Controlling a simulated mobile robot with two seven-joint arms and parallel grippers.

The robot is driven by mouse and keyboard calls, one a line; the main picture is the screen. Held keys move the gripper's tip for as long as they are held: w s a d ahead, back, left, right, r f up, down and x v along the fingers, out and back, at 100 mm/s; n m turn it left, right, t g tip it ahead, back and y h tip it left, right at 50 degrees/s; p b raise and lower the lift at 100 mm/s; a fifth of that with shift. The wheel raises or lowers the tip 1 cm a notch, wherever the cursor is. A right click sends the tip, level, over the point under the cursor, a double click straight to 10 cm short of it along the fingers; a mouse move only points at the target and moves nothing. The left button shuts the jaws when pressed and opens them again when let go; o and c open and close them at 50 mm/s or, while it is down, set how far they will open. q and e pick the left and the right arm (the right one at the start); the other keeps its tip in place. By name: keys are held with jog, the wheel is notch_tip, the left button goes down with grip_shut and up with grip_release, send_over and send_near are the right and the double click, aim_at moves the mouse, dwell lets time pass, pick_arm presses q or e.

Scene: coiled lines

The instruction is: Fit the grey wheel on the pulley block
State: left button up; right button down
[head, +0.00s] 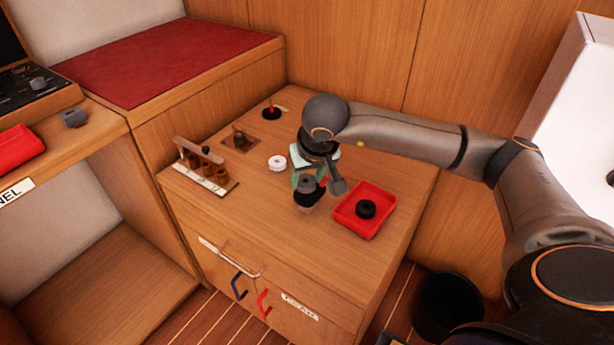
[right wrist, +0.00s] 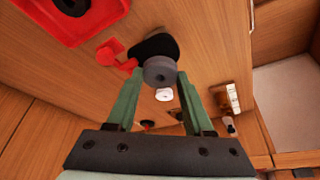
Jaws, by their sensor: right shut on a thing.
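My right gripper (head: 308,180) is over the front middle of the wooden cabinet top, pointing down. Its green fingers are shut on the grey wheel (head: 308,184). In the right wrist view the grey wheel (right wrist: 160,71) sits between the fingertips (right wrist: 160,78). Just beyond it is a black rounded piece (right wrist: 153,46), probably the pulley block, with a red part (right wrist: 110,50) beside it. The wheel overlaps this black piece in both views; I cannot tell whether they touch. My left gripper is not in view.
A red tray (head: 385,222) holding a black wheel (head: 366,209) is to the right. A white ring (head: 277,163), a wooden rack (head: 203,175) and a black disc with a red pin (head: 271,112) are to the left and behind. A black bin (head: 449,302) stands on the floor.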

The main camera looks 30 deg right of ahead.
jog(key=shift+f+b, duration=0.3)
jog(key=shift+f, duration=0.1)
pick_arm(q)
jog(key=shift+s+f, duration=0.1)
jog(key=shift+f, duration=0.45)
pick_arm(e)
jog(key=shift+r, duration=0.3)
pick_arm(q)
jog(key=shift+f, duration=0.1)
pick_arm(e)
jog(key=shift+s, duration=0.1)
